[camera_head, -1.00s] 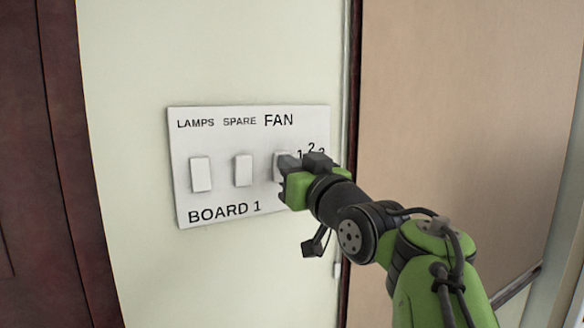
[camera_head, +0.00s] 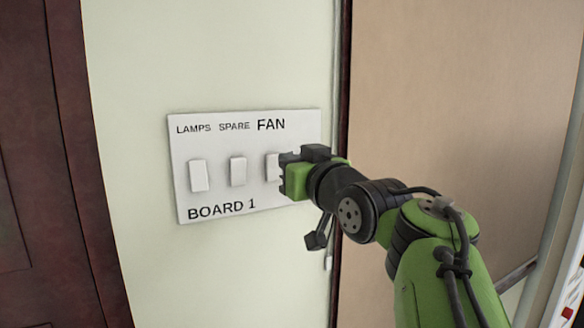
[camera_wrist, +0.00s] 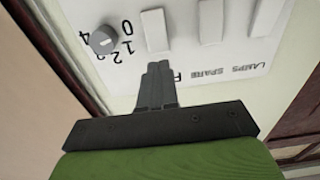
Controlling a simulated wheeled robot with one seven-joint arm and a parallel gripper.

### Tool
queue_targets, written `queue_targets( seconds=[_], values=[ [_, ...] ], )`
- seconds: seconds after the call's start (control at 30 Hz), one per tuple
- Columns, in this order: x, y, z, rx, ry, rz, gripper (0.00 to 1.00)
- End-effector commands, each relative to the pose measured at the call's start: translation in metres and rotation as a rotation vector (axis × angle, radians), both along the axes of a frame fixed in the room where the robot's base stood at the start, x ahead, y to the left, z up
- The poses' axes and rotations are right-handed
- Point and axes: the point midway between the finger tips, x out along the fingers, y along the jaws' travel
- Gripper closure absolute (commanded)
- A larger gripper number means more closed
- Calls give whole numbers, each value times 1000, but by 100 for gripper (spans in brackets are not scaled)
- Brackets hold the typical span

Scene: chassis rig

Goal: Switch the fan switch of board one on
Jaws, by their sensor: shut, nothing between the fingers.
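The white board labelled BOARD 1 (camera_head: 220,207) is on the pale wall, with three white rocker switches. The fan switch (camera_head: 271,167) is the rightmost, under the FAN label, partly hidden by my gripper. In the wrist view the board is upside down and the fan switch (camera_wrist: 156,31) stands just beyond my fingertips. My gripper (camera_head: 284,160) is shut and empty, at the right side of the fan switch in the head view. Its closed fingers (camera_wrist: 157,72) point towards the board; I cannot tell whether they touch it. The tilt of the rocker is not clear.
The lamps switch (camera_head: 199,175) and spare switch (camera_head: 238,171) are left of the fan switch. A grey numbered knob (camera_wrist: 103,39) is beside the fan switch in the wrist view, hidden in the head view. A dark door frame (camera_head: 345,90) is close right of the board.

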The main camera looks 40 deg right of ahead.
Motion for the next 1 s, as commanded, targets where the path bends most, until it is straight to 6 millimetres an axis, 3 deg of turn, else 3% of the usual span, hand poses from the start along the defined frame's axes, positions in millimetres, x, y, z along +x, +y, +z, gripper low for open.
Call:
queue_targets(
  seconds=[0.5,0.9,1.0],
  values=[
    [-88,25,14,-2,-5,-1,100],
    [-95,27,15,-1,-2,-1,100],
    [-95,26,-1,-7,-18,-5,100]
  ],
)
